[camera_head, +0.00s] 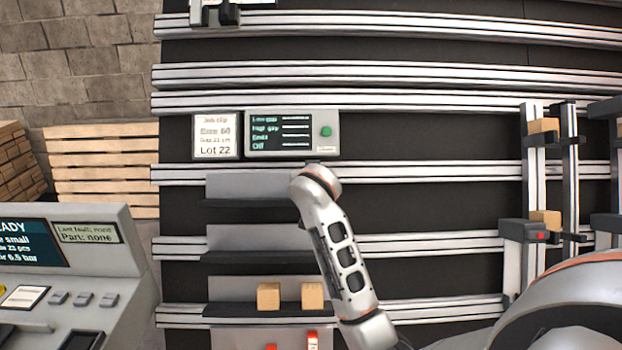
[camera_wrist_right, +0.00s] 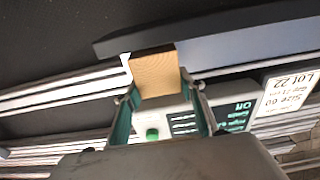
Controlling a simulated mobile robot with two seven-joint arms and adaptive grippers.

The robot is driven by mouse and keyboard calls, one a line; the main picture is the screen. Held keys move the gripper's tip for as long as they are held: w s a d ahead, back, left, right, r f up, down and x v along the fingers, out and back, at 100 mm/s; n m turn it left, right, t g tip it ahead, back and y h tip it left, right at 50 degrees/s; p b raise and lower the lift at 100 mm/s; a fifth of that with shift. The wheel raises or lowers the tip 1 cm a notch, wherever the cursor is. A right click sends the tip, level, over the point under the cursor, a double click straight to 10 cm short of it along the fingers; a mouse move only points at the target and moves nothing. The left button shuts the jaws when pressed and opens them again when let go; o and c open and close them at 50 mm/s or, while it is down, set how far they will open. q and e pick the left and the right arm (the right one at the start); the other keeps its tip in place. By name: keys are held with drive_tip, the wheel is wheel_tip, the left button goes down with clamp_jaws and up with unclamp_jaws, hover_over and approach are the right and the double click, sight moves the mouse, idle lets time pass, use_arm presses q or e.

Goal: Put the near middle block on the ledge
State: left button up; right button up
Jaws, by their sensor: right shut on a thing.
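My right gripper (camera_wrist_right: 160,88) is shut on a light wooden block (camera_wrist_right: 152,72) in the right wrist view. The block sits between its two fingers, close beside a grey ledge with a dark edge (camera_wrist_right: 200,30); I cannot tell whether it touches. In the head view my right arm reaches up the rack, its end at the right side of the top grey ledge (camera_head: 245,203); the gripper and held block are hidden there. Two wooden blocks, left (camera_head: 268,296) and right (camera_head: 312,296), stand on the bottom ledge (camera_head: 235,310). My left gripper is not in view.
A middle ledge (camera_head: 235,257) shows empty between them. A display box (camera_head: 292,134) and a job card (camera_head: 216,136) are above the top ledge. Upright rails at the right carry an upper block (camera_head: 543,126) and a lower block (camera_head: 546,219). A console (camera_head: 95,245) stands at lower left.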

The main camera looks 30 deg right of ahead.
drive_tip(key=shift+w+d+f, duration=0.15)
drive_tip(key=shift+w+d, duration=0.05)
drive_tip(key=shift+w, duration=0.05)
idle(0.3)
drive_tip(key=shift+s+a+f, duration=0.1)
drive_tip(key=shift+f, duration=0.15)
idle(0.8)
drive_tip(key=o, duration=1.2)
drive_tip(key=v, duration=0.7)
drive_tip(key=shift+s+a, duration=0.1)
drive_tip(key=shift+s, duration=0.15)
